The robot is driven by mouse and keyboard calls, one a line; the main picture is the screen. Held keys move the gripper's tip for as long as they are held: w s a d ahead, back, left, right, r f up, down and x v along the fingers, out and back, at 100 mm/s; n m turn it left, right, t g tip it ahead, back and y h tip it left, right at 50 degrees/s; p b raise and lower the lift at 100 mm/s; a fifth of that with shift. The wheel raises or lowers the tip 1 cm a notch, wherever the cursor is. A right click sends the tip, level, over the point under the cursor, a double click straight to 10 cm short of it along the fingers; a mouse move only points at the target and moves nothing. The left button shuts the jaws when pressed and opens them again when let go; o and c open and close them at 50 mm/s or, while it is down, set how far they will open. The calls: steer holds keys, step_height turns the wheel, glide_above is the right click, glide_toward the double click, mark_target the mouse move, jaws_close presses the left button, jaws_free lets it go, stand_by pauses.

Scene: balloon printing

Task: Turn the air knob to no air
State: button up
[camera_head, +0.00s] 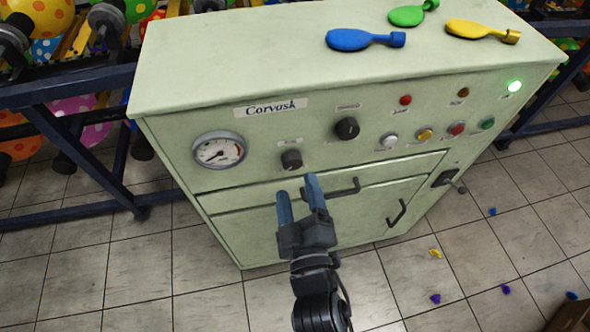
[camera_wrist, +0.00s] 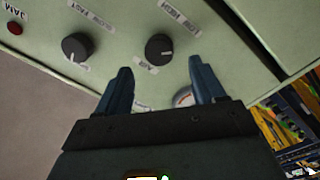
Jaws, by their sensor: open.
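The air knob (camera_head: 291,159) is a small black dial on the front of the pale green machine, right of the pressure gauge. In the wrist view the air knob (camera_wrist: 158,47) shows beside a small label reading "AIR", with a light pointer mark on its rim. My gripper (camera_head: 297,187) is open and empty, just below the air knob in the head view. In the wrist view my gripper (camera_wrist: 160,67) has its two blue fingers apart, with the knob beyond and between their tips. I see no contact.
A second, larger black knob (camera_head: 347,128) sits up and right of the air knob. A white gauge (camera_head: 219,150) is to its left. A drawer handle (camera_head: 344,188) sticks out close to my fingers. Coloured buttons (camera_head: 424,135) lie right. Balloons (camera_head: 361,39) rest on top.

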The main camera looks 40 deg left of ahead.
steer(key=v, duration=0.2)
steer(key=shift+s+d, duration=0.25)
stand_by(0.4)
